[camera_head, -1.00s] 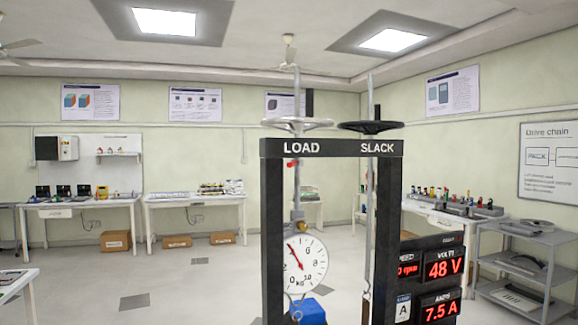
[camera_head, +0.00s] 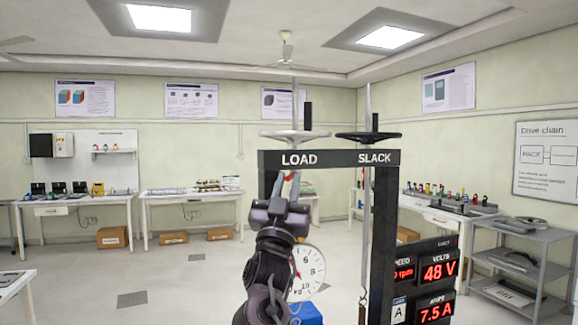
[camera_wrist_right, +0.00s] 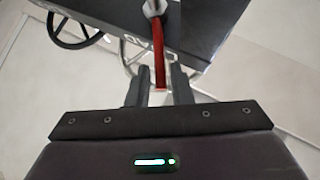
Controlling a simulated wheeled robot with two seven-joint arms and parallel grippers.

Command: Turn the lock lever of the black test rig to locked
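The black test rig (camera_head: 384,240) stands in front of me, with LOAD and SLACK on its crossbar. The lock lever (camera_wrist_right: 160,62) is a red bar on a pale round pivot in the right wrist view, hanging below the rig's dark beam (camera_wrist_right: 200,25). In the head view only a bit of red shows under LOAD, mostly hidden by my right arm. My right gripper (camera_wrist_right: 159,84) is open, its two dark fingers on either side of the lever's free end, with gaps showing. In the head view it (camera_head: 284,190) is below the crossbar. My left gripper is not in view.
Two handwheels, silver (camera_head: 296,135) and black (camera_head: 368,136), sit above the crossbar. A white dial (camera_head: 309,272) hangs behind my right arm, above a blue block (camera_head: 308,314). Red readouts (camera_head: 438,271) stand right of the post. Open floor lies left.

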